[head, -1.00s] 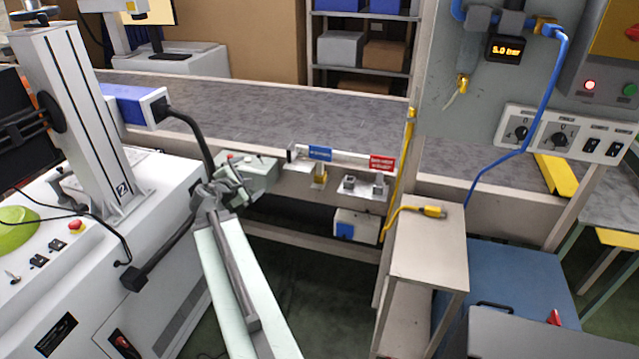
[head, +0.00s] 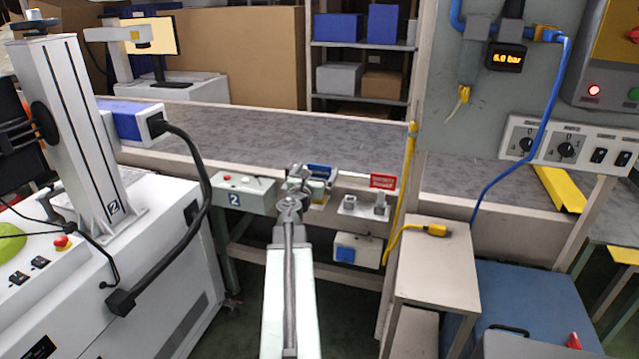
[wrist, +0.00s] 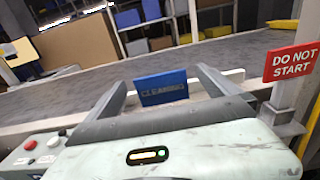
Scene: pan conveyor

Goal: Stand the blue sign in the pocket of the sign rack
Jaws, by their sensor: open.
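The blue sign (wrist: 161,88), lettered "CLEANING", stands upright just beyond my gripper in the wrist view. In the head view the blue sign (head: 322,169) is partly hidden behind my gripper (head: 304,173). My gripper is open, with one finger to each side of the sign in the wrist view; I see no contact. The sign rack (head: 362,212) is a small pale shelf to the right. It carries a small grey block (head: 349,202) and a grey holder with the red "DO NOT START" sign (head: 383,182). That sign also shows in the wrist view (wrist: 292,62).
A grey conveyor (head: 260,134) runs behind. A control box marked 2 (head: 243,196) is left of my gripper. A yellow cable (head: 404,180) and a pale stand (head: 436,262) are to the right of the rack.

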